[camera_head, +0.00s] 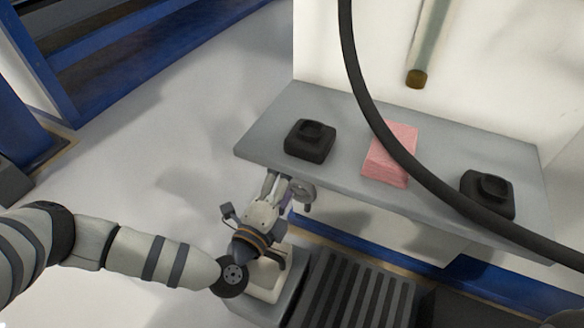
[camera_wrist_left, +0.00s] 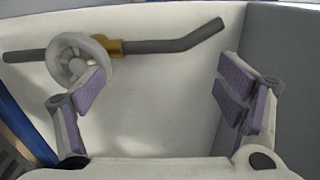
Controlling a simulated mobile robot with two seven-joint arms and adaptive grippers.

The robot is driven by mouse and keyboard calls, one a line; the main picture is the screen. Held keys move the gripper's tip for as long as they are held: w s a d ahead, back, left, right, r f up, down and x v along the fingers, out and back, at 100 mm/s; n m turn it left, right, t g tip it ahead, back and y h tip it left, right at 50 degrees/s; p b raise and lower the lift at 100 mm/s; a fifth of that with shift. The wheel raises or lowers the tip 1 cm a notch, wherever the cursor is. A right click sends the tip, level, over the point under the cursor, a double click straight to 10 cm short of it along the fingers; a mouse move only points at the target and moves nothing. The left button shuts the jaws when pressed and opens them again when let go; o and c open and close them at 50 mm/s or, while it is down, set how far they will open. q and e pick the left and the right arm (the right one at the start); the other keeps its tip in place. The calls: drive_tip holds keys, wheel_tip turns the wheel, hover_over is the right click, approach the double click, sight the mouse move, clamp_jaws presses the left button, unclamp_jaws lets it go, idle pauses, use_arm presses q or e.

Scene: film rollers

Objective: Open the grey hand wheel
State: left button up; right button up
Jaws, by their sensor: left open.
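The grey hand wheel (camera_head: 301,194) shows under the front edge of the shelf in the head view. In the left wrist view the wheel (camera_wrist_left: 66,50) is pale and spoked, at the upper left. It sits by a brass fitting (camera_wrist_left: 121,47) on a dark grey pipe (camera_wrist_left: 172,45). My left gripper (camera_head: 281,186) is close to the wheel in the head view. In the wrist view the left gripper (camera_wrist_left: 165,92) is open, with purple pads and nothing between them. Its left finger overlaps the wheel's lower right part; contact cannot be told. My right gripper is not in view.
The grey shelf (camera_head: 255,135) above carries two black blocks (camera_head: 309,141) (camera_head: 488,195) and a pink stack (camera_head: 390,155). A black hose (camera_head: 377,118) crosses in front of it. A blue frame (camera_head: 50,55) stands at the left; open floor (camera_head: 180,130) lies between.

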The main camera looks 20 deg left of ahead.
use_arm(q)
drive_tip(key=s+p, duration=0.3)
drive_tip(key=s, duration=0.5)
drive_tip(key=shift+a, duration=0.15)
